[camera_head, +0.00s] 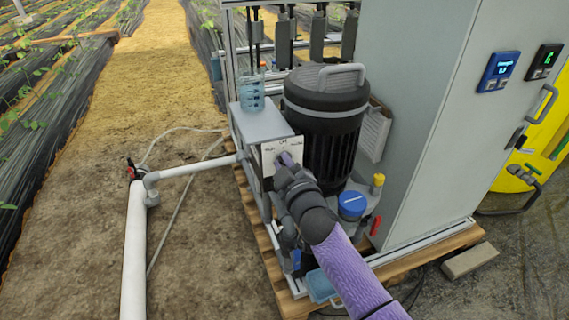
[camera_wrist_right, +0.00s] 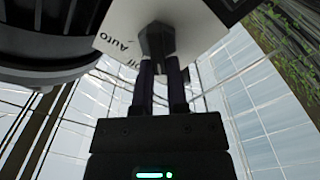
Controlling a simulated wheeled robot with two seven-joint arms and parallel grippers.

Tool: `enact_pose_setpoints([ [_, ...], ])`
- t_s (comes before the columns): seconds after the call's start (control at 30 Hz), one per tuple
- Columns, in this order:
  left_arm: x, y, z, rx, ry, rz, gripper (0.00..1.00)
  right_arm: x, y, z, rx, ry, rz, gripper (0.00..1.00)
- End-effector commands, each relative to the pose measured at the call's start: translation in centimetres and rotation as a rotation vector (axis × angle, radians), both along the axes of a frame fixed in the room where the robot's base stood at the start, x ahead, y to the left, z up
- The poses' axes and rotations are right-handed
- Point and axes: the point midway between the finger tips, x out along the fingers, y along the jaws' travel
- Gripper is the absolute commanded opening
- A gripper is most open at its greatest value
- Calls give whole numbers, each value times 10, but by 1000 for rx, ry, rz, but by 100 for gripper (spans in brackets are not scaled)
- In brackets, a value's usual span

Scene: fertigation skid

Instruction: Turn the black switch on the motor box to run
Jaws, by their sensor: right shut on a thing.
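The black switch (camera_wrist_right: 156,40) stands out from this plate. My right gripper (camera_wrist_right: 160,68) has its two fingers shut on the switch. In the head view my right gripper (camera_head: 283,160) reaches the front of the box and hides the switch. The switch's exact setting cannot be told. My left gripper is not in view.
White pipe (camera_head: 135,240) runs at the left. A blue-lidded container (camera_head: 351,204) is near my right arm.

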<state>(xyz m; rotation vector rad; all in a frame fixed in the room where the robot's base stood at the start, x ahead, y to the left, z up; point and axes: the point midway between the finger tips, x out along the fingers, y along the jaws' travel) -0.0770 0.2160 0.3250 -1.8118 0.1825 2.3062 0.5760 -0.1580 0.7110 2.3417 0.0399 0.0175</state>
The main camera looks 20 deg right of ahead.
Motion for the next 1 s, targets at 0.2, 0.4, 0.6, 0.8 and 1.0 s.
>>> enact_pose_setpoints([
  [0.2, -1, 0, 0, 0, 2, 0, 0, -1, 0, -2, -2, 5, 1, 0],
  [0.4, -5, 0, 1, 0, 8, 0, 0, 0, 0, -2, -1, 4, 0, 47],
  [0.6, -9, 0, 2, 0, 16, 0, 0, 0, 0, -1, -1, 3, 0, 53],
  [0.8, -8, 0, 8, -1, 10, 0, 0, -8, 0, 2, 0, 1, 1, 53],
  [1.0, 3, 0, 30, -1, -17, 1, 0, -52, -1, 6, 2, 1, -1, 53],
])
